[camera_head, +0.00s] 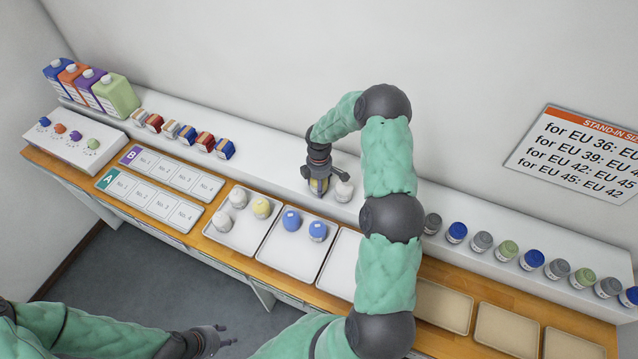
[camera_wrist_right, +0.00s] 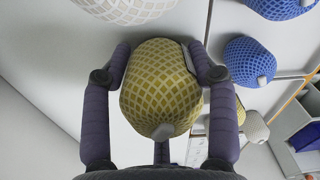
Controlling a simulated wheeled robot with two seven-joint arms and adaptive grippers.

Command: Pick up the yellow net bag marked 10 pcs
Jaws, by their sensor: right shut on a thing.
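A yellow net bag (camera_wrist_right: 158,85) with a pale tag is between the fingers of my right gripper (camera_wrist_right: 160,70), which is shut on it. I cannot read a marking on the tag. In the head view the right gripper (camera_head: 319,180) points down at the raised back shelf, with a little of the yellow bag (camera_head: 319,187) showing. A white net bag (camera_head: 343,190) sits just right of it on the shelf. Another yellow bag (camera_head: 261,207) lies in the left tray (camera_head: 240,240). My left gripper (camera_head: 222,338) is open and empty, low over the floor.
White bags (camera_head: 238,198) share the left tray. Blue bags (camera_head: 291,221) lie in the middle tray (camera_head: 290,258). Small boxes (camera_head: 187,133) and jugs (camera_head: 118,95) stand on the shelf at left, several jars (camera_head: 506,250) at right. Tan trays (camera_head: 443,306) sit at front right.

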